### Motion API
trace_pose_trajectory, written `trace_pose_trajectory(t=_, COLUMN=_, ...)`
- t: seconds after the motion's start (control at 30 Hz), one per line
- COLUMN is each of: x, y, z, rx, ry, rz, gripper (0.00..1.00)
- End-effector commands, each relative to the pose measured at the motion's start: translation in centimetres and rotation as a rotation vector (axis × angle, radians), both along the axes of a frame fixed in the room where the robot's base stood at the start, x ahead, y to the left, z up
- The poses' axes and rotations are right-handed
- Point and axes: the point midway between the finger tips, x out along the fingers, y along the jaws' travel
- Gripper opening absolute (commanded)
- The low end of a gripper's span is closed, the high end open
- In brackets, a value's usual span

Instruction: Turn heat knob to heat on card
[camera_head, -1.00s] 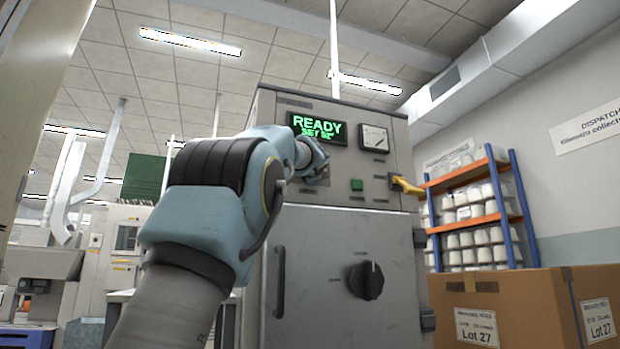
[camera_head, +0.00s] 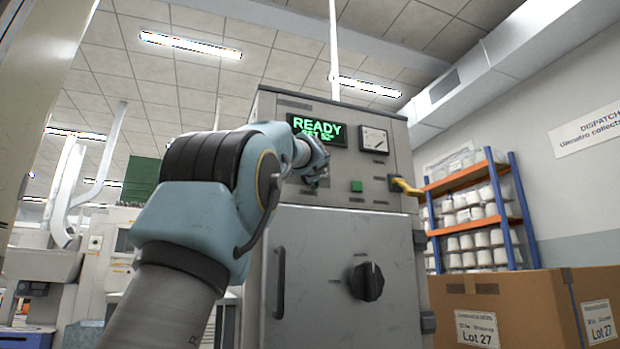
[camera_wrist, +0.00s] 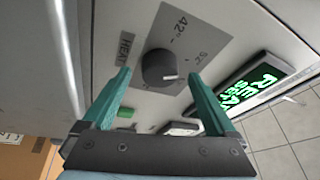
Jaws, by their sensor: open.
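The heat knob (camera_wrist: 160,68) is a dark round knob on a grey dial plate (camera_wrist: 178,28) in the wrist view. A "42°" mark and a second, hard-to-read mark show on the plate, beside a "HEAT" label (camera_wrist: 127,48). A light pointer line on the knob points toward the right of the picture. My gripper (camera_wrist: 158,80) is open, with one teal finger on each side of the knob; I cannot tell whether they touch it. In the head view my gripper (camera_head: 317,172) is at the machine's upper panel and the heat knob is hidden. I cannot make out the card.
The machine's green display (camera_head: 318,130) reads "READY" above a partly covered "SET" line. A gauge (camera_head: 375,139), green button (camera_head: 357,186) and yellow lever (camera_head: 407,187) sit right of my gripper. A large black knob (camera_head: 367,281) is on the door below. A cardboard box (camera_head: 530,300) stands right.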

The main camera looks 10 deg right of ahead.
Motion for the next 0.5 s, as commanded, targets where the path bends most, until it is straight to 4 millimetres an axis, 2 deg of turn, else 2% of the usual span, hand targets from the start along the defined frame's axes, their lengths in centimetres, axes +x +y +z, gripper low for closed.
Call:
trace_pose_trajectory(t=0.07, x=-1.6, y=0.3, z=-0.8, rx=-0.004, ry=0.0, rz=-0.004, gripper=0.92)
trace_pose_trajectory(t=0.3, x=-6.1, y=1.4, z=-1.6, rx=-0.003, ry=0.0, rz=-0.002, gripper=0.92)
trace_pose_trajectory(t=0.5, x=-8.4, y=1.8, z=-1.9, rx=-0.002, ry=0.0, rz=-0.001, gripper=0.92)
